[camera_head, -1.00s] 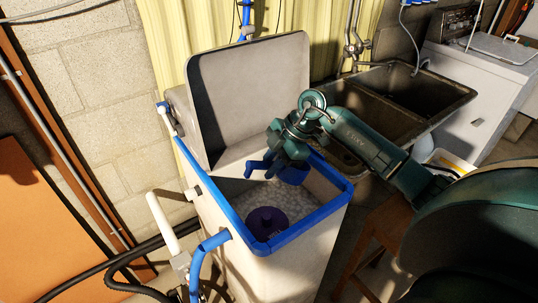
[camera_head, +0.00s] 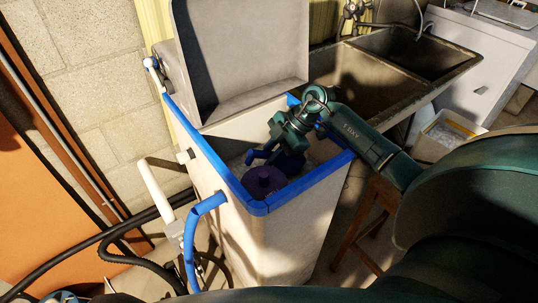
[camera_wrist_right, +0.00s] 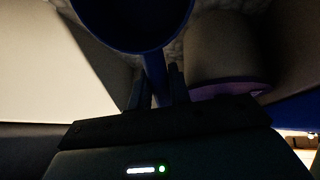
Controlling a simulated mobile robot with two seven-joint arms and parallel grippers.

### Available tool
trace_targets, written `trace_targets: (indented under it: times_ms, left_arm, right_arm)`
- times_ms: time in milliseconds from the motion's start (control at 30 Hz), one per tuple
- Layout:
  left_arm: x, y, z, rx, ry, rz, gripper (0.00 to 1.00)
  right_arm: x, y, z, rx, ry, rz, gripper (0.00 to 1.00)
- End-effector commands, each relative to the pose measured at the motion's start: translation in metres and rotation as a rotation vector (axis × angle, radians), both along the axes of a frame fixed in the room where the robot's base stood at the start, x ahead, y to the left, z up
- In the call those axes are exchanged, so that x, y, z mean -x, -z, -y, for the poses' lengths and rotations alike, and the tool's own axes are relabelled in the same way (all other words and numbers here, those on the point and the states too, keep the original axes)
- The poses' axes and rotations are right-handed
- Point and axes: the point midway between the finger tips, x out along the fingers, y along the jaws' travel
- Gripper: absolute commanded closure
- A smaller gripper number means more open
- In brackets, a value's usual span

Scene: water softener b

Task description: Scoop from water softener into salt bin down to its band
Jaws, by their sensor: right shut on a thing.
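The water softener (camera_head: 275,235) is a pale tank with a blue rim and its lid raised at the back. Whitish salt and a purple capped tube (camera_head: 263,181) show inside it. My right gripper (camera_head: 286,150) reaches down inside the tank opening, shut on the handle of a blue scoop (camera_head: 292,165). In the right wrist view the scoop's dark blue bowl (camera_wrist_right: 130,22) is just above the salt, beside the tube; whether it holds salt is hidden. A pale open bin (camera_head: 437,146), likely the salt bin, stands right of the tank; its band cannot be made out. My left gripper is out of view.
A double sink (camera_head: 372,80) stands behind and right of the tank. A wooden stool (camera_head: 365,220) is at its right. A blue pipe (camera_head: 192,235), a white valve pipe (camera_head: 155,190) and black hoses (camera_head: 125,245) crowd its left side.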

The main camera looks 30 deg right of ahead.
Motion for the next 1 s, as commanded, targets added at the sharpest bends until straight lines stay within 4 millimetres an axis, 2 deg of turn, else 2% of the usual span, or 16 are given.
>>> trace_targets:
  times_ms: [33, 200, 300, 600, 1000]
  left_arm:
    - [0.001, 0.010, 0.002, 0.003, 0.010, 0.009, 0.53]
    - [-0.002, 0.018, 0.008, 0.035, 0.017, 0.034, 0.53]
    - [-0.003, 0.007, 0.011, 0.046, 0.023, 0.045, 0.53]
    - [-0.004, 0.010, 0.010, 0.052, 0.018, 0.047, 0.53]
    - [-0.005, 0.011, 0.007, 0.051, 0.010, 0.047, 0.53]
  right_arm:
    - [0.000, 0.014, 0.000, -0.006, 0.001, 0.000, 1.00]
    - [0.000, 0.033, 0.001, -0.025, 0.000, 0.001, 1.00]
    - [0.000, 0.036, 0.009, -0.022, 0.002, -0.002, 1.00]
    - [0.000, 0.050, 0.020, -0.021, 0.001, -0.001, 1.00]
    - [0.001, 0.053, 0.025, -0.012, 0.004, -0.004, 1.00]
